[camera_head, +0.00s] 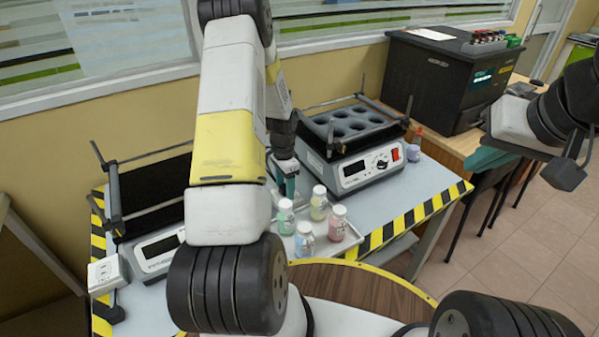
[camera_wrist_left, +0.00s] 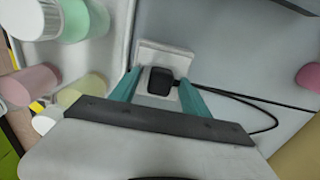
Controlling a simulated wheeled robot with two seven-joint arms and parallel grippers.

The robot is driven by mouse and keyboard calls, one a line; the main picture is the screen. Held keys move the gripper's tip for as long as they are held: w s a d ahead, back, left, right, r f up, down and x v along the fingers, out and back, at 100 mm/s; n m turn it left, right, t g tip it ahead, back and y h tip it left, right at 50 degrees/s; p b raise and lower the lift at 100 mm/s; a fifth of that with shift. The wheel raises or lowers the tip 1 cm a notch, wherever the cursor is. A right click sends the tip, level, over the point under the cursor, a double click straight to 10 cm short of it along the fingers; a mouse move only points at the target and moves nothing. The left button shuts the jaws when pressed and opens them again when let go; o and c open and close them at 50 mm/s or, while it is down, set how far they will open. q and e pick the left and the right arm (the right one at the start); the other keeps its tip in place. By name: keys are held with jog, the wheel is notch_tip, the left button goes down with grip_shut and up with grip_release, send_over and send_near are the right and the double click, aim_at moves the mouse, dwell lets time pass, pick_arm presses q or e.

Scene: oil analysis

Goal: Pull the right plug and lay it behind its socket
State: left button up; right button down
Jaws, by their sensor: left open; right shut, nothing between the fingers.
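The right plug is a black block (camera_wrist_left: 161,80) seated in a white square socket (camera_wrist_left: 150,52) in the left wrist view, with a black cable running to the right. My left gripper (camera_wrist_left: 158,84) has its teal fingers open, one on each side of the plug. In the head view my left gripper (camera_head: 286,183) points down at the grey table behind the bottles, and my arm hides this plug and socket. My right gripper (camera_head: 483,161) is shut and empty, off the table at the right.
Several capped bottles (camera_head: 337,222) stand in a tray (camera_head: 351,237) beside the left gripper. A shaker with round holes (camera_head: 365,170) stands behind on the right, another machine (camera_head: 158,250) on the left. Another white socket (camera_head: 104,275) sits at the table's left edge.

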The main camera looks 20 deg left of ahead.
pick_arm(q)
grip_shut()
dwell(0.3)
jog(key=shift+r, duration=3)
